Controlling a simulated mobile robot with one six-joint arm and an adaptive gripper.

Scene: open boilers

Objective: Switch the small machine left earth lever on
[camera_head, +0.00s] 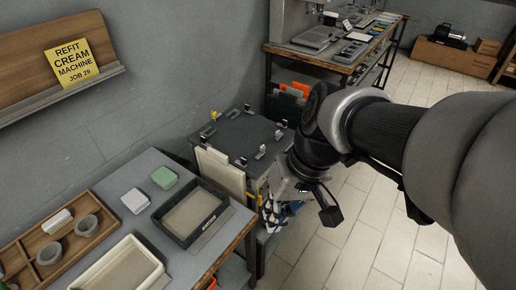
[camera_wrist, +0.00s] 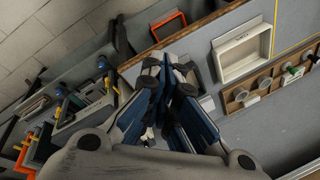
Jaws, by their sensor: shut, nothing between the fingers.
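The small machine is probably the grey box (camera_head: 238,137) in the head view, with several small metal clips on its dark top. It stands between the left table and the far bench. My gripper (camera_head: 270,217) is low at its front right side, partly covered by my wrist. In the wrist view my gripper (camera_wrist: 168,72) shows blue fingers with dark tips, shut and empty. Left of it are blue-knobbed and yellow-ended parts (camera_wrist: 60,108), apart from the fingers. I cannot tell which part is the left earth lever or its position; my arm and gripper hide part of the machine's front.
The grey table (camera_head: 107,184) at left holds a dark-rimmed tray (camera_head: 222,207), a cream tray (camera_head: 152,265) and a wooden tray with round cups (camera_head: 15,248). A loaded bench (camera_head: 330,62) stands behind. The tiled floor (camera_head: 350,245) at right is clear.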

